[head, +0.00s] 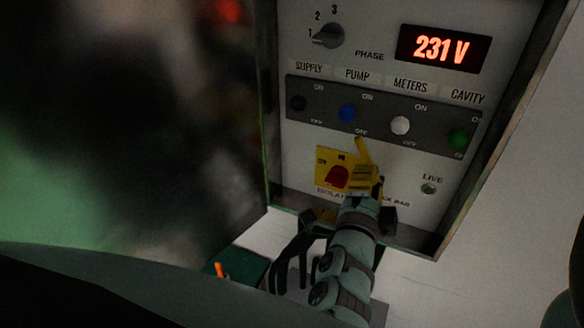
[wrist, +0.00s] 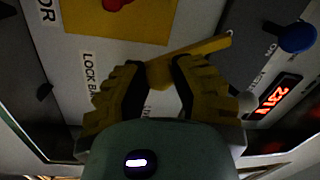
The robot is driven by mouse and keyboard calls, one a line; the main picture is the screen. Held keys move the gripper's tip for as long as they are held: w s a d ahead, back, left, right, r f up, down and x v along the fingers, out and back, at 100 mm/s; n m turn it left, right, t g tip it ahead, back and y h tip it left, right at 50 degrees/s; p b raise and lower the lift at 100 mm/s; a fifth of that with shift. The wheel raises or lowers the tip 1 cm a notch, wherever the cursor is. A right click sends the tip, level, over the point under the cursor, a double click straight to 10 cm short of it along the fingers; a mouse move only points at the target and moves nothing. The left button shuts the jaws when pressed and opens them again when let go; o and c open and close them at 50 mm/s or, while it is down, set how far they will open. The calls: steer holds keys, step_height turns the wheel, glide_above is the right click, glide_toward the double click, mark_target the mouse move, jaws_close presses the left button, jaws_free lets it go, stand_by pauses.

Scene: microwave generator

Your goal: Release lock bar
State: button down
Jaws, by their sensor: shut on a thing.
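The yellow lock bar (head: 363,149) is on the panel, just right of the yellow isolator plate (head: 324,168) with its red knob (head: 338,177). In the head view it points up and slightly left, beside the plate. My gripper (head: 366,178) is shut on the lower end of the bar and hides that end in the head view. In the wrist view the bar (wrist: 205,47) runs up and right from between my gripper's yellow-padded fingertips (wrist: 160,76). The "LOCK BAR" label (wrist: 90,72) shows beside the left finger. The isolator plate (wrist: 120,22) is above.
Above the bar is a switch row with black (head: 297,103), blue (head: 347,113), white (head: 400,125) and green (head: 457,138) knobs. The display (head: 443,48) reads 231 V. The LIVE lamp (head: 429,188) is to the right. The cabinet's raised frame (head: 490,140) borders the panel.

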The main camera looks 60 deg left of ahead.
steer(key=m, duration=0.2)
steer(key=d+m+b, duration=0.1)
steer(key=m, duration=0.1)
steer(key=w+m+b, duration=0.1)
steer(key=m, duration=0.1)
steer(key=shift+d+r+m+t+h, duration=0.2)
steer(key=shift+d+m+t+h, duration=0.1)
steer(key=shift+m, duration=0.1)
stand_by(0.3)
steer(key=c, duration=0.7)
jaws_free()
steer(key=shift+v, duration=6)
